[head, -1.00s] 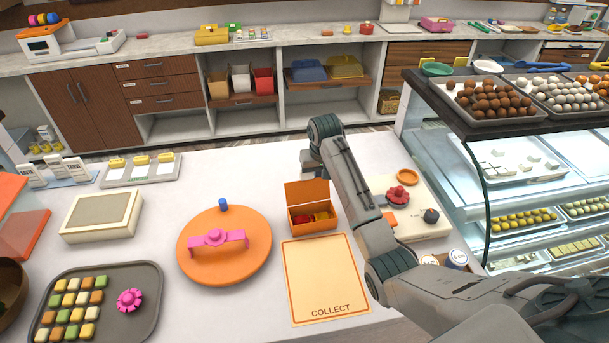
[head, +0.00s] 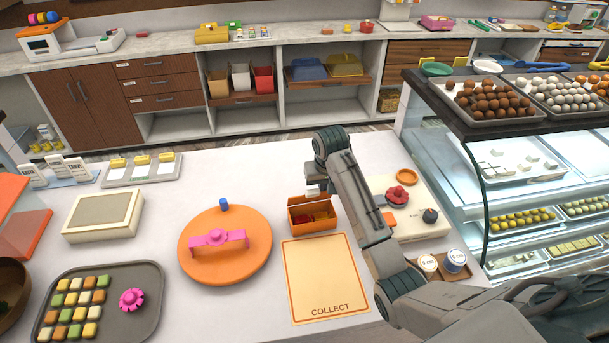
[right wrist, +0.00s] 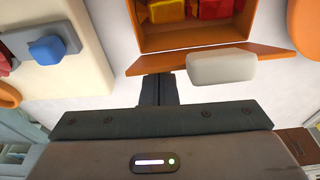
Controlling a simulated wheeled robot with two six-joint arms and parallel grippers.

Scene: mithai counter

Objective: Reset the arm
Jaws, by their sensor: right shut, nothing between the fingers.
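My right arm comes in from the lower right of the head view, with its elbow raised over the counter. My right gripper (head: 315,184) shows only in part behind the forearm, beside the raised lid of the small orange box (head: 313,222). In the right wrist view my right gripper's dark fingers (right wrist: 158,90) are shut with nothing between them, just short of the orange lid (right wrist: 165,62). A pale rounded block (right wrist: 222,68) shows against that lid, to the right of the fingers; I cannot tell whether it touches the lid. My left gripper is not in view.
The cream base with knobs (head: 422,228) stands right of the forearm, with a small tray of two jars (head: 455,261) nearer me. The COLLECT mat (head: 325,280) is empty. The orange round board (head: 225,262) lies left. The glass case (head: 440,150) bounds the right.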

